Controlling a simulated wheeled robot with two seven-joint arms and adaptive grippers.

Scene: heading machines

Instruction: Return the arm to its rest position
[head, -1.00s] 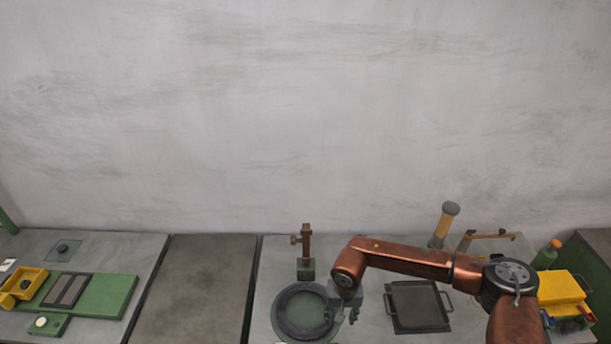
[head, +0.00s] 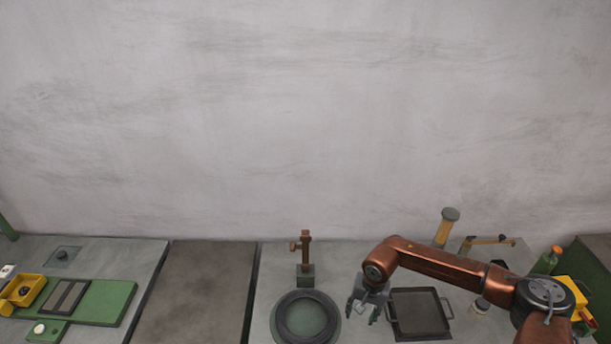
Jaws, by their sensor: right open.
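My right arm comes in from the lower right, copper-coloured. Its gripper (head: 364,310) hangs with fingers down and apart, holding nothing. It is above the bench between the round dark green dish (head: 338,318) and the square dark tray (head: 450,333). My left gripper does not show.
A brown post on a green block (head: 305,276) stands behind the dish. An orange cylinder with a grey cap (head: 445,229), a green bottle (head: 545,263) and a yellow box (head: 568,292) stand at the right. A green board (head: 108,301) lies at the left. The brown panel (head: 208,290) is bare.

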